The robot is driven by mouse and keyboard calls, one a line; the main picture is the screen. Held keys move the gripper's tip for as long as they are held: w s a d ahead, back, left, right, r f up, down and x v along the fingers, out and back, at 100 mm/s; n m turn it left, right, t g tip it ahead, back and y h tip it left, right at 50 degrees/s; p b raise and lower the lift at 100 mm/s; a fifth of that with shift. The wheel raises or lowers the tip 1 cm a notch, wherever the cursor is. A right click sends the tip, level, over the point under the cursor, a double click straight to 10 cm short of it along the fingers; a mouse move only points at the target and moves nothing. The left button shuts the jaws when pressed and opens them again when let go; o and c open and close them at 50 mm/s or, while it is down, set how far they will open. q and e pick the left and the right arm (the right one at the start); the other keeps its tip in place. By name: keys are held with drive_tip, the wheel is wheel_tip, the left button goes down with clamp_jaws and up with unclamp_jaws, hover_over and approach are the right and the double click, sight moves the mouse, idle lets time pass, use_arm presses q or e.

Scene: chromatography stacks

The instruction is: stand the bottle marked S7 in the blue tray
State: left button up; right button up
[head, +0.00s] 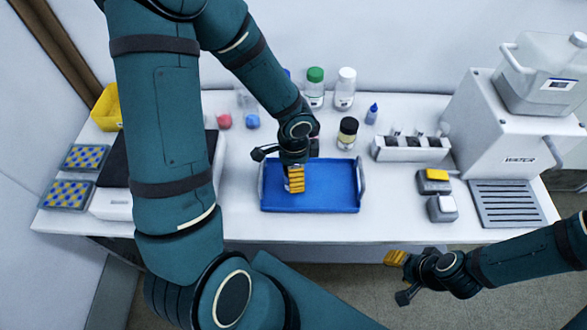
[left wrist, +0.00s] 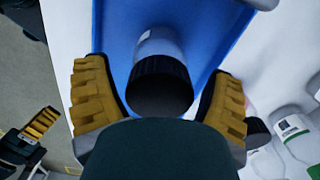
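The blue tray (head: 335,207) lies on the table in front. My left gripper (head: 293,188) points down into its left part. In the left wrist view, a bottle with a black cap (left wrist: 160,85) and a pale body is between the two yellow-padded fingers, over the blue tray floor (left wrist: 196,30). The fingers look spread, with gaps beside the bottle. The bottle looks upright; its base is hidden, and no S7 mark is readable. In the head view my gripper hides this bottle. My right gripper (head: 396,258) is off the table's front edge, with nothing seen in it.
Behind the tray stand a black-capped bottle (head: 347,133), a green-capped bottle (head: 315,88), a white-capped bottle (head: 345,88) and a small blue bottle (head: 372,114). A white rack (head: 411,153) and a water unit (head: 500,125) are to the right. The tray's right half is clear.

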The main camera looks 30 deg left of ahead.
use_arm(q)
drive_tip(key=shift+r, duration=0.1)
drive_tip(key=shift+r+p, duration=0.2)
drive_tip(key=shift+p, duration=0.1)
wheel_tip(320, 180, up, 12)
drive_tip(key=p, duration=0.4)
drive_tip(key=shift+f, duration=0.15)
idle(0.4)
